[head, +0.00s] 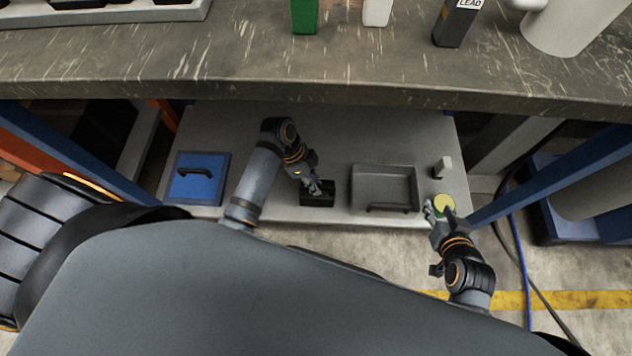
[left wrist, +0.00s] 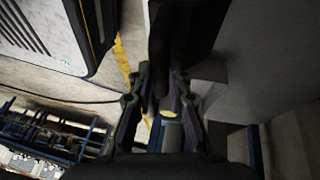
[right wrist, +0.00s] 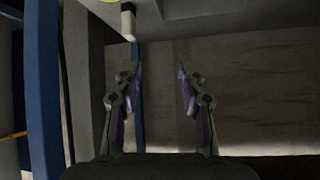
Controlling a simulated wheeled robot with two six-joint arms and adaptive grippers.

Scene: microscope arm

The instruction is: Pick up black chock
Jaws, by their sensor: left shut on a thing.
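The black chock (head: 317,198) is a dark, box-like block near the front edge of the low grey shelf. My left gripper (head: 319,187) is at its top and shut on it, partly covering it. In the left wrist view a dark upright part of the chock (left wrist: 161,60) sits between the fingers (left wrist: 164,88). Whether the chock is clear of the shelf I cannot tell.
A grey tray (head: 384,180) with a dark handle lies right of the chock. A blue square plate (head: 212,187) with a black handle lies left. The thick worktop (head: 300,72) overhangs the shelf (head: 345,140). Blue posts flank it.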

